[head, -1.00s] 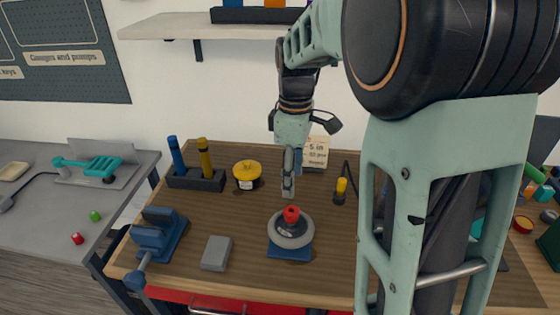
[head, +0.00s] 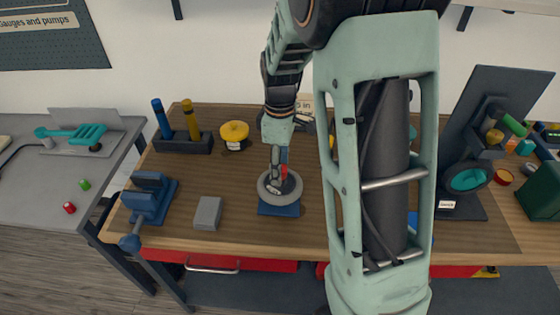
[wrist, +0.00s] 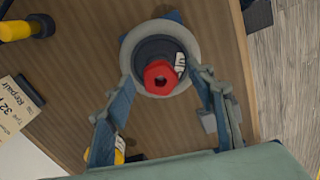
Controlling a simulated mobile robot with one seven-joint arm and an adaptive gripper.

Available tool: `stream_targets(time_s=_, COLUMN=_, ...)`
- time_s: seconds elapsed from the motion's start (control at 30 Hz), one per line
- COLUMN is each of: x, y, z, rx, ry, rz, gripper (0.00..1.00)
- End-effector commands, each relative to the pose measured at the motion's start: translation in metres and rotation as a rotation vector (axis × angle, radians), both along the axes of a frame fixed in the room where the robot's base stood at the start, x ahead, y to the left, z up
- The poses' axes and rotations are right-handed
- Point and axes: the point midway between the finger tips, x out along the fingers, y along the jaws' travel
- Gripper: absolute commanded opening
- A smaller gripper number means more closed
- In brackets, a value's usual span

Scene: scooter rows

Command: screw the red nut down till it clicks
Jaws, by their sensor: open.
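The red nut (wrist: 161,77) sits at the centre of a dark hub inside a grey wheel (wrist: 196,50). In the head view the wheel (head: 264,191) lies flat on a blue base (head: 279,210) on the wooden bench. My gripper (head: 279,180) is directly above the hub, pointing down, and hides most of the nut there. In the wrist view my gripper (wrist: 162,85) is open, with one finger on each side of the nut. Both fingers look apart from it. How far down the nut sits cannot be told.
A grey block (head: 208,213) and a blue vise (head: 149,197) stand left of the wheel. A yellow round knob (head: 234,131) and a holder with blue and yellow tubes (head: 183,143) are behind. A black stand (head: 480,150) is at right. Bench in front is clear.

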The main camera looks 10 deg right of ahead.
Motion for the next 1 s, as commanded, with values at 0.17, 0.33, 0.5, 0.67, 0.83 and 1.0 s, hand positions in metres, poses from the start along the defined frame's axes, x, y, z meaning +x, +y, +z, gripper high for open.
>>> stream_targets(time_s=0.17, x=0.0, y=0.0001, z=0.0002, rx=0.0, ry=0.0, rz=0.0, gripper=0.41)
stream_targets(time_s=0.33, x=0.0, y=0.0001, z=0.0003, rx=0.0, ry=0.0, rz=0.0, gripper=0.23)
stream_targets(time_s=0.5, x=0.0, y=0.0001, z=0.0004, rx=0.0, ry=0.0, rz=0.0, gripper=0.06)
stream_targets(time_s=0.67, x=0.0, y=0.0002, z=0.0008, rx=0.0, ry=0.0, rz=-0.071, gripper=0.06)
stream_targets(time_s=0.83, x=0.0002, y=0.0009, z=0.0013, rx=0.001, ry=0.0, rz=-0.266, gripper=0.06)
stream_targets(time_s=1.0, x=0.0004, y=0.0002, z=0.0016, rx=0.0, ry=-0.001, rz=-0.466, gripper=0.06)
